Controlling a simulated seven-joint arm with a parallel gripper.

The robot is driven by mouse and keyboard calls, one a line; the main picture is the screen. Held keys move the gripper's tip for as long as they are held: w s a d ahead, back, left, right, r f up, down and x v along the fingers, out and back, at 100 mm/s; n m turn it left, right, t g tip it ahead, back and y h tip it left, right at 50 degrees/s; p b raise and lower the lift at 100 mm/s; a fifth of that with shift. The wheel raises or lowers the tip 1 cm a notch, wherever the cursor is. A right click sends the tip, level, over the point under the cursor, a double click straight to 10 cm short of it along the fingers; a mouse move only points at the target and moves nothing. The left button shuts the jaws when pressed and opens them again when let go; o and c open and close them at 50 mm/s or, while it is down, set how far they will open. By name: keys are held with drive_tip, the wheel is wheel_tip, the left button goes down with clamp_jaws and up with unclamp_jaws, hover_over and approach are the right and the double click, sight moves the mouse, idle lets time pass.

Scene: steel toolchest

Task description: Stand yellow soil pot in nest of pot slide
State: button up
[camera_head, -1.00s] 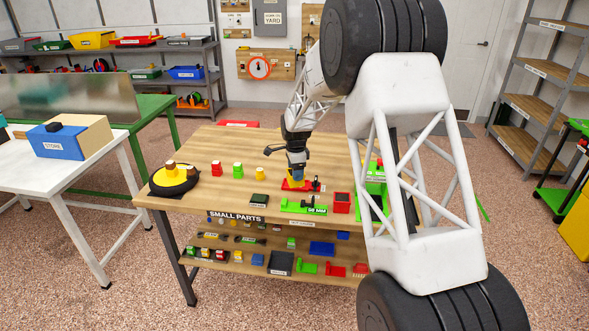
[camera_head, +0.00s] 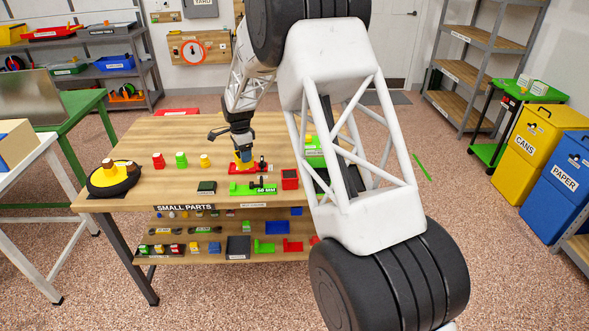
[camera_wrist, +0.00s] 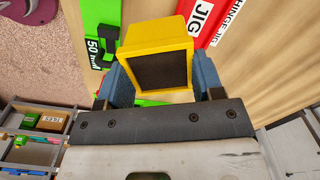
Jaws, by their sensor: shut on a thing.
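The yellow soil pot (camera_wrist: 158,62), square with a dark soil-coloured face, is held between the blue fingers of my gripper (camera_wrist: 160,82) in the wrist view. In the head view, my gripper (camera_head: 244,157) is over the workbench at the red jig (camera_head: 256,168); whether the pot touches anything below is not clear. The pot slide cannot be told for certain. A green piece marked 50 MM (camera_head: 246,189) lies in front of the jig, and another green piece (camera_head: 315,160) is partly hidden behind my arm.
Red (camera_head: 158,160), green (camera_head: 181,159) and yellow (camera_head: 205,160) items stand left of my gripper. A black turntable (camera_head: 97,187) is at the bench's left end. The bench behind these items is mostly clear.

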drive_tip(key=s+d+r+n, duration=0.1)
drive_tip(key=d+r+n, duration=0.3)
drive_tip(key=d, duration=0.5)
drive_tip(key=s+d+r+n, duration=0.1)
drive_tip(key=d+r+n, duration=0.3)
drive_tip(key=d, duration=0.5)
drive_tip(key=s+d+r+n, duration=0.1)
drive_tip(key=d+r+n, duration=0.4)
drive_tip(key=d, duration=0.5)
drive_tip(key=shift+s+r, duration=0.3)
drive_tip(key=shift+r, duration=0.2)
wheel_tip(320, 180, down, 14)
drive_tip(key=shift+a+f, duration=0.1)
drive_tip(key=shift+f, duration=0.05)
drive_tip(key=shift+f, duration=1.85)
drive_tip(key=shift+f, duration=0.1)
